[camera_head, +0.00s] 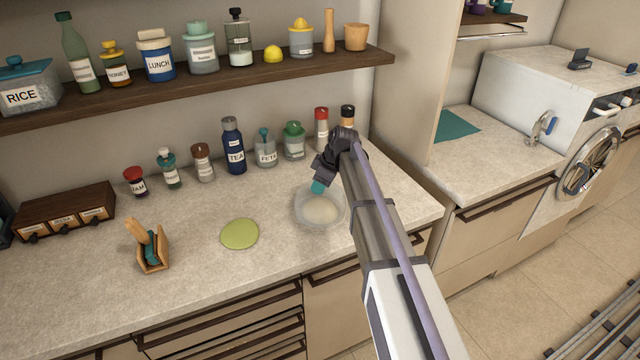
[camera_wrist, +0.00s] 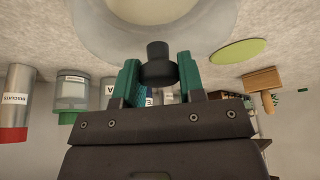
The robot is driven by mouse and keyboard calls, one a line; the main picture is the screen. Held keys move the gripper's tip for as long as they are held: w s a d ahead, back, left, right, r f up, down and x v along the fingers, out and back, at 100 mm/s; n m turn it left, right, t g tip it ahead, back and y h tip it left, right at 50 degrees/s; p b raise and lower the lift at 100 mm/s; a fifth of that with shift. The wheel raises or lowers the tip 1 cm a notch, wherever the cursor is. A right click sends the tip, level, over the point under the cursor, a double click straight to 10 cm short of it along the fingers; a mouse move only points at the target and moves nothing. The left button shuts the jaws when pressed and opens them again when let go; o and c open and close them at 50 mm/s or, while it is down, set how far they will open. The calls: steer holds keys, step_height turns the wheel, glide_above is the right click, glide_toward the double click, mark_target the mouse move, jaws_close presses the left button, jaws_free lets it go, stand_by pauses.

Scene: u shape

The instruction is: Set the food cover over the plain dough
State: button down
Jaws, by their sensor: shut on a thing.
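The food cover is a clear, translucent dome (camera_head: 301,207) with a dark knob (camera_wrist: 158,66) on top. My gripper (camera_head: 320,187) has teal fingers shut on that knob, and the wrist view also shows my gripper (camera_wrist: 158,75) with one finger on each side of it. The plain dough (camera_head: 322,210) is a pale beige round that shows through the dome on the counter near its front edge. In the wrist view the dome fills the top middle, with the pale dough seen through it. I cannot tell whether the dome's rim touches the counter.
A flat green disc (camera_head: 240,234) lies left of the dome. A wooden utensil holder (camera_head: 151,256) stands further left. Several jars and bottles, including a blue tea bottle (camera_head: 233,146), line the back under a loaded shelf (camera_head: 200,86). The counter's front right is clear.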

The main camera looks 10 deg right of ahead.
steer(key=shift+f, duration=0.2)
steer(key=c, duration=0.6)
jaws_free()
steer(key=shift+c, duration=0.2)
step_height(320, 180, up, 8)
steer(key=p, duration=0.8)
steer(key=shift+r, duration=0.1)
